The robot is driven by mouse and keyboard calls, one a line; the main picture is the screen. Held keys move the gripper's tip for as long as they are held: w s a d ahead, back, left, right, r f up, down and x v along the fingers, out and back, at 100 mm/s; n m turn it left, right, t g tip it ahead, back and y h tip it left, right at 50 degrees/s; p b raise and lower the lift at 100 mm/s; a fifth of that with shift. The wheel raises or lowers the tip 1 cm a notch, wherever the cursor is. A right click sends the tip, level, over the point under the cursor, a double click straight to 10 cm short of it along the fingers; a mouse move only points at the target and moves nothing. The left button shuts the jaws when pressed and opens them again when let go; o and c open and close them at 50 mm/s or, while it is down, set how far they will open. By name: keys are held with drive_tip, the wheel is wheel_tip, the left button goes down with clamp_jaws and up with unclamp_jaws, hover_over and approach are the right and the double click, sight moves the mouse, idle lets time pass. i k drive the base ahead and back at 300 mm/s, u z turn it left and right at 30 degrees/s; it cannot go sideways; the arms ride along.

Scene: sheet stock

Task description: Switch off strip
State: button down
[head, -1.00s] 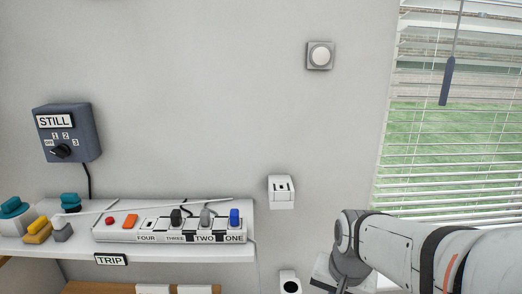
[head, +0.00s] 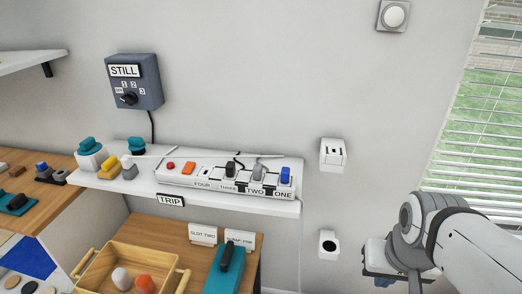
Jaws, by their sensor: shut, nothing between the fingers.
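The white power strip (head: 225,178) lies on a white wall shelf in the head view. An orange rocker switch (head: 188,168) and a small red round part (head: 171,165) are at its left end. Its sockets are labelled FOUR, THREE, TWO and ONE. A black plug (head: 230,169), a grey plug (head: 259,173) and a blue plug (head: 285,175) stand in it toward the right. My gripper (head: 379,272) is at the lower right, well apart from the strip and partly hidden by my arm. It is shut and holds nothing.
The shelf (head: 245,203) carries a TRIP label and teal and yellow items at its left. A dark STILL dial box (head: 134,82) hangs above. Wall outlets (head: 332,154) are right of the shelf. Below are a wooden tray (head: 100,262) and a teal block (head: 222,270).

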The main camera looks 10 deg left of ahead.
sight(188, 169)
drive_tip(key=z, duration=0.1)
drive_tip(key=k, duration=0.5)
drive_tip(key=u, duration=1.2)
drive_tip(key=i, duration=0.6)
drive_tip(key=u, duration=0.05)
